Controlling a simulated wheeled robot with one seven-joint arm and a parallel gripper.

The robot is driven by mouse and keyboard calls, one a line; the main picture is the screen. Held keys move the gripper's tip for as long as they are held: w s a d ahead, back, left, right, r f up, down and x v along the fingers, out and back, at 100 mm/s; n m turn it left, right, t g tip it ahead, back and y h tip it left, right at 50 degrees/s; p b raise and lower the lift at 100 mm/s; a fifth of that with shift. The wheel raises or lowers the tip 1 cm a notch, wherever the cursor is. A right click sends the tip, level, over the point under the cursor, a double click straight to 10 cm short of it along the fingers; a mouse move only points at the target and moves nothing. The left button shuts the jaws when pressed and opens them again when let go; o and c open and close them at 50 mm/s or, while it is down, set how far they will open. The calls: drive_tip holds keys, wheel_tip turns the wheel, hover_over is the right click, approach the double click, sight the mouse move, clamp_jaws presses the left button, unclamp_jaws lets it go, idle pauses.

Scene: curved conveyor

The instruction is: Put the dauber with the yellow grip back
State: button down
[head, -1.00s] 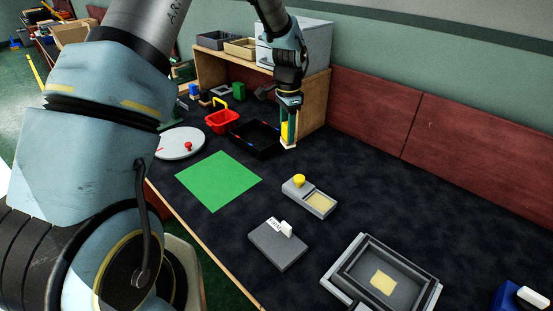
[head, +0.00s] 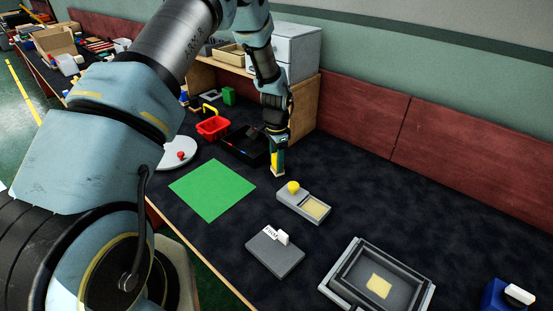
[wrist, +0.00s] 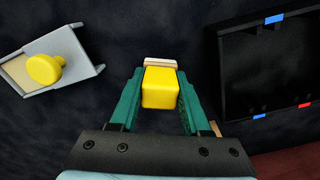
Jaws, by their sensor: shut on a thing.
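My gripper (head: 278,157) is shut on the dauber, with one green finger on each side of its yellow grip (wrist: 161,88). The dauber's pale foot (head: 278,174) points down; it also shows past the grip in the wrist view (wrist: 160,62). The dauber looks roughly upright, above the dark table; whether its foot touches the table I cannot tell. To the right of my gripper in the wrist view is a black tray (wrist: 219,75) with blue and red marks on its rim. It is partly hidden behind my gripper in the head view (head: 228,151).
A grey holder (head: 290,203) with a round yellow knob (head: 293,187) stands close by. A grey block (head: 272,254) with a white card and a large grey tray (head: 340,287) stand nearer. A green sheet (head: 212,189), red basket (head: 212,128) and wooden shelf (head: 305,110) are around.

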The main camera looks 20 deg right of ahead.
drive_tip(key=shift+f, duration=0.1)
drive_tip(key=shift+c, duration=1.8)
unclamp_jaws()
wheel_tip(320, 180, up, 12)
drive_tip(key=b, duration=0.4)
drive_tip(key=s+a+r+n, duration=0.1)
drive_tip(key=a+r+n, duration=0.25)
drive_tip(key=a, duration=0.65)
drive_tip(key=s+a+r+n, duration=0.1)
drive_tip(key=a+r+n, duration=0.25)
drive_tip(key=a, duration=0.65)
drive_tip(key=s+a+n+t, duration=0.1)
drive_tip(key=s+a+n, duration=0.8)
drive_tip(key=s+a, duration=0.2)
drive_tip(key=shift+a+r+t, duration=0.3)
drive_tip(key=shift+a+r, duration=0.05)
drive_tip(key=shift+a, duration=0.65)
